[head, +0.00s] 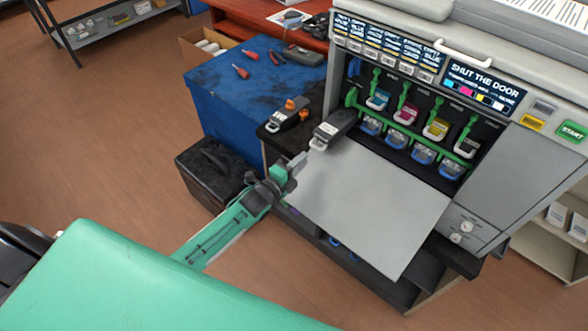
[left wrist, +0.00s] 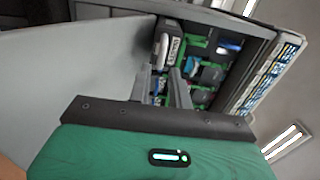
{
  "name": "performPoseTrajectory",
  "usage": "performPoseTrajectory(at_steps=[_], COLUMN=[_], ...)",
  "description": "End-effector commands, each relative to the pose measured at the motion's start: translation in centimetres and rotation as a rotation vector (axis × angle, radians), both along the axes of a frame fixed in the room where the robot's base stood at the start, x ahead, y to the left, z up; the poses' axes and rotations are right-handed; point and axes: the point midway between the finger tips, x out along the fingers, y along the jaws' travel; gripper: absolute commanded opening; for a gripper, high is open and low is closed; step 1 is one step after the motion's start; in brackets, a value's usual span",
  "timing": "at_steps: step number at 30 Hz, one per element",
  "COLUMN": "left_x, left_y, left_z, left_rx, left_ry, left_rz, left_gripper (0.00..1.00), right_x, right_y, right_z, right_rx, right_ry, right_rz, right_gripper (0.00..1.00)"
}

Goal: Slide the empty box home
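The empty box (head: 336,127) is dark grey with a pale label and a white handle. It juts out of the lower left of the printer's open bay, over the back left of the lowered door (head: 370,200). It also shows in the left wrist view (left wrist: 176,48), ahead of the fingers. My left gripper (head: 294,168) is at the door's left edge, in front of the box and apart from it. In the left wrist view its two grey fingers (left wrist: 161,84) stand apart with nothing held. My right gripper is not in view.
Several coloured cartridges (head: 405,114) with green levers sit in the bay. A display (head: 480,85) reads "SHUT THE DOOR". A second dark box (head: 290,114) with orange caps stands on a side stand. A blue-covered table (head: 235,90) holds tools; a black bin (head: 212,168) stands below.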

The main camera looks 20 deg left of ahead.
Motion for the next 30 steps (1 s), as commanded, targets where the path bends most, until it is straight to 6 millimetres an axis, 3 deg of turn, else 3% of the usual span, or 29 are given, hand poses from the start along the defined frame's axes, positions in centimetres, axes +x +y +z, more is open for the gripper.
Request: performPoseTrajectory(at_steps=[12,27,28,30], left_x=[5.4,6.6,6.6,6.6], left_y=[-2.0,-2.4,-2.4,-2.4], left_z=[0.2,0.5,0.5,0.5], left_rx=[-0.002,-0.001,-0.001,-0.001], left_ry=[0.001,0.001,0.001,0.001], left_rz=[0.001,0.000,0.000,0.000], left_gripper=[0.20,0.20,0.18,0.04], right_x=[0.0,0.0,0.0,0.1], right_y=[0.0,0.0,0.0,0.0], right_z=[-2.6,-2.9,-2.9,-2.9], right_rx=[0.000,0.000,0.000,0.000], right_ry=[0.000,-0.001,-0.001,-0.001], right_rz=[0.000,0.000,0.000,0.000], right_gripper=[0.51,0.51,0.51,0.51])
